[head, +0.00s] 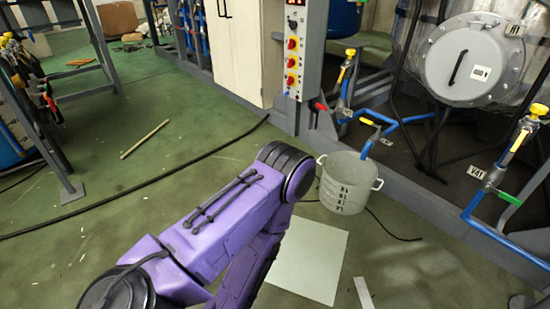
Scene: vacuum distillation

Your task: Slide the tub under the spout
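The tub (345,186) is a grey round bucket with two side handles and dark markings on its front. It stands upright on the green floor, right of the middle of the head view. The spout (368,147) is the lower end of a blue pipe and shows at the tub's back right rim. I cannot tell whether it is over the opening or behind it. My purple left arm reaches in from the lower left, and its dark joint overlaps the view close to the tub's left side. Neither gripper shows.
A pale square plate (310,260) lies on the floor in front of the tub. A black hose (150,170) crosses the floor, with a wooden stick (145,139) beyond it. A grey frame beam (405,175) and a valve (370,122) stand behind the tub.

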